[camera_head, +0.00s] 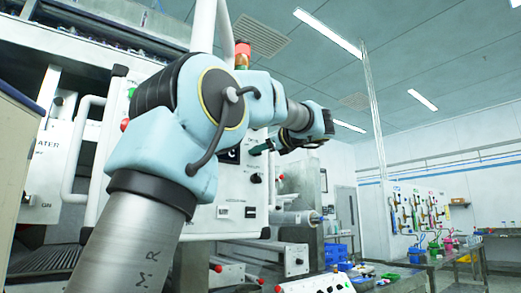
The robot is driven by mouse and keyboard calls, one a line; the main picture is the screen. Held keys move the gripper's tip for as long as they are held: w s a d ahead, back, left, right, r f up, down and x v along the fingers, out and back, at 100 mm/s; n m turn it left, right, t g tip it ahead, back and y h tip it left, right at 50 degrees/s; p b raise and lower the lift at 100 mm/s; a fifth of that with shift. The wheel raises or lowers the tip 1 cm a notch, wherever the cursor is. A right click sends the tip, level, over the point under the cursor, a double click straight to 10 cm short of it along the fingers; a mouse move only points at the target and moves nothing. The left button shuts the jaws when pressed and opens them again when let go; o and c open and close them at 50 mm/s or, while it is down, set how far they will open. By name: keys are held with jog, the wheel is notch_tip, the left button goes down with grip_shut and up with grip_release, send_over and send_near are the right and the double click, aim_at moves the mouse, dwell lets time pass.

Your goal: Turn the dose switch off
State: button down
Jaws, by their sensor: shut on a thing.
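My gripper (261,148) is small in the picture, at the end of my arm, with its tip pointing left at the white control panel (238,190). It is shut on a small control at the panel face, which appears to be the dose switch. The jaws hide that control, so its on or off position cannot be told. A black knob (256,178) sits on the panel just below my gripper. The small panel labels are too small to read.
My arm covers much of the machine at the left. A white handle (78,150) and another panel marked "ATER" (45,145) stand there. Rollers (297,217) lie right of the panel. A table with blue bins (335,252) is at the lower right.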

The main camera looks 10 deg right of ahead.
jog(key=shift+r, duration=0.1)
jog(key=c, duration=0.5)
grip_release()
jog(key=b+v, duration=0.2)
jog(key=v, duration=0.8)
jog(key=shift+s+d, duration=0.2)
jog(key=shift+s, duration=0.15)
